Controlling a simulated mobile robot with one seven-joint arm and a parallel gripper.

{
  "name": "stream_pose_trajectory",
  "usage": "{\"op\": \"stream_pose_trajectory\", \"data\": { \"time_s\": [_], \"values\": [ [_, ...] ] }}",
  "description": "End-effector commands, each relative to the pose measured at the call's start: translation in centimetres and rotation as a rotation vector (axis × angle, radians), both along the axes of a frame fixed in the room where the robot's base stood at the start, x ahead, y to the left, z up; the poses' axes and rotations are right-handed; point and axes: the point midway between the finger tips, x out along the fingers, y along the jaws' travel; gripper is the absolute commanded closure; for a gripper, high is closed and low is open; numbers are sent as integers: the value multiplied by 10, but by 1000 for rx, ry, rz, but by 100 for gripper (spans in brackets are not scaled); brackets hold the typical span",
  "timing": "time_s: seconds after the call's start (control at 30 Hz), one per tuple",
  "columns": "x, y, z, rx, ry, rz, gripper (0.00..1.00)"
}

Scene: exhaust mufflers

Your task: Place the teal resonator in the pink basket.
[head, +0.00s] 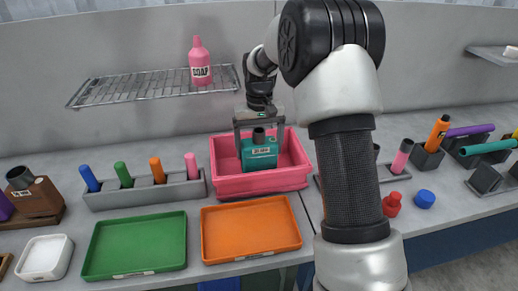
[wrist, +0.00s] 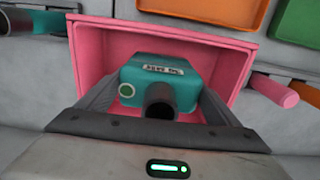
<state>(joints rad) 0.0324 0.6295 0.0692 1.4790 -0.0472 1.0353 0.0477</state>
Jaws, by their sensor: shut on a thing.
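The teal resonator (head: 259,156) is a boxy part with a dark pipe stub and a white label. My gripper (head: 258,133) is shut on it, one finger on each side. The resonator is within the opening of the pink basket (head: 262,184) in the head view. In the wrist view the resonator (wrist: 165,85) sits between my two fingers (wrist: 160,110), with the pink basket (wrist: 200,36) around and behind it. I cannot tell whether the resonator touches the basket floor.
A green tray (head: 135,246) and an orange tray (head: 250,229) lie in front. A grey rack (head: 145,193) with coloured pegs stands left of the basket. A wire shelf (head: 150,86) with a pink soap bottle (head: 200,62) hangs above. Red (head: 392,204) and blue (head: 424,199) pieces lie at right.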

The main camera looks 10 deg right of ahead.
Motion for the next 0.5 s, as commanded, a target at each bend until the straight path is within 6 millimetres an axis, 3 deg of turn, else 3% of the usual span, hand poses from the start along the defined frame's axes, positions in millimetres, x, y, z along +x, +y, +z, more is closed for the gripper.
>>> {"op": "stream_pose_trajectory", "data": {
  "time_s": [0.4, 0.43, 0.5],
  "values": [
    [1, 0, -4, 0, -4, 0, 60],
    [0, 0, -4, 0, -1, 0, 9],
    [0, 0, -4, 0, -1, 0, 0]
  ]
}}
